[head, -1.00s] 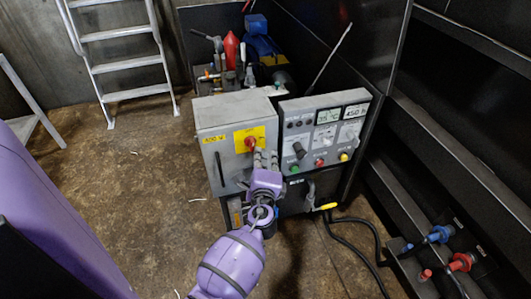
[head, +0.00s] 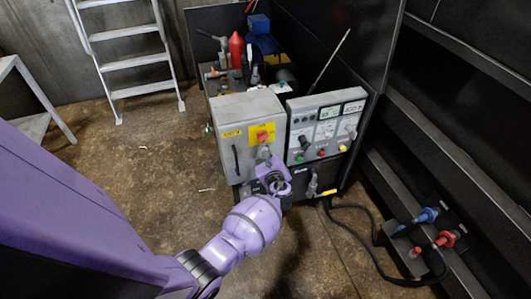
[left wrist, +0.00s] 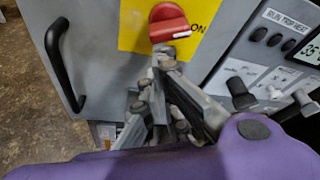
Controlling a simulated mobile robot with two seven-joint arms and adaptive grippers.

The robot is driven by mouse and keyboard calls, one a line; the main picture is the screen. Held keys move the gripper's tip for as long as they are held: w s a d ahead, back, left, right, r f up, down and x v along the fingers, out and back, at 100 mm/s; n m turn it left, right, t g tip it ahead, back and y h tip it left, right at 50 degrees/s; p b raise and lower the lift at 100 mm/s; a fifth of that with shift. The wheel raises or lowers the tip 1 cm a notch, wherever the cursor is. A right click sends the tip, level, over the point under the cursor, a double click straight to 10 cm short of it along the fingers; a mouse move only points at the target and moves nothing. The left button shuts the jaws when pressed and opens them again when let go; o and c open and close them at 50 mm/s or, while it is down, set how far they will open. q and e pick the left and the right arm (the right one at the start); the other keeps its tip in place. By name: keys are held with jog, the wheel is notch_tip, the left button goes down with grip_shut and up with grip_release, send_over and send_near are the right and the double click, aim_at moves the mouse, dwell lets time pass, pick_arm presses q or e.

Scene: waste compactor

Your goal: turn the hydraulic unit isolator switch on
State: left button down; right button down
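The isolator switch is a red rotary knob on a yellow plate on the front of a grey cabinet (head: 228,112). The knob (head: 263,136) also shows large at the top of the left wrist view (left wrist: 170,22). Its grip bar lies about level there, with the word ON printed just right of it. My left gripper (head: 264,154) is just below the knob. In the left wrist view its fingertips (left wrist: 164,56) come together under the knob's lower edge, with nothing seen between them. I cannot tell if they touch the knob. My right gripper is not in view.
A control panel (head: 327,122) with displays and knobs stands right of the cabinet. A black handle (left wrist: 65,65) is on the cabinet door. Red and blue hose couplings (head: 446,239) and a black cable lie at right. A ladder (head: 125,50) stands behind, with open floor at left.

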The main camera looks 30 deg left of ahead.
pick_arm(q)
jog(key=m, duration=0.1)
jog(key=m+g+p, duration=0.1)
jog(key=a+m+y+p, duration=0.1)
jog(key=shift+s+r+g, duration=0.3)
jog(key=shift+s, duration=0.1)
jog(key=shift+s+a, duration=0.1)
jog(key=shift+a, duration=0.05)
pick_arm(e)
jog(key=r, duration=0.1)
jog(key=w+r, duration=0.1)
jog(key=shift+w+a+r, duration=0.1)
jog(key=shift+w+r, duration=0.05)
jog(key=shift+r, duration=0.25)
pick_arm(q)
jog(key=shift+s+p, duration=0.1)
jog(key=shift+p, duration=0.2)
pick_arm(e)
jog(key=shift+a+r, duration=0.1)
pick_arm(q)
jog(key=shift+a+f, duration=0.1)
